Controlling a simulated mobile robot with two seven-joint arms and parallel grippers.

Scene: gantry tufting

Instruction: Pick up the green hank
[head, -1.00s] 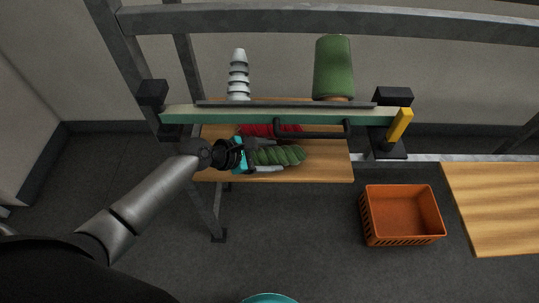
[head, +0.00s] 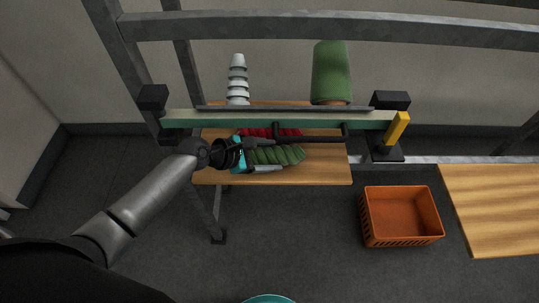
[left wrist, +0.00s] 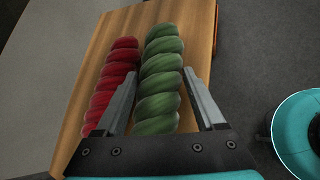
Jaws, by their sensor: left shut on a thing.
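The green hank (head: 285,155) is a twisted, ribbed roll above or on the wooden shelf under the gantry beam. It also shows in the left wrist view (left wrist: 161,75), pointing away from me. My left gripper (head: 268,155) is shut on its near end, with one finger on each side; in the left wrist view the fingers (left wrist: 172,98) flank it. One finger passes between it and the red hank. I cannot tell whether the hank is clear of the shelf. My right gripper is not in view.
A red hank (left wrist: 112,85) lies beside the green one. A green beam (head: 230,120) with a dark handle crosses just behind. A ribbed grey cone (head: 238,80) and a green spool (head: 331,72) stand behind it. An orange crate (head: 401,238) sits on the floor at right.

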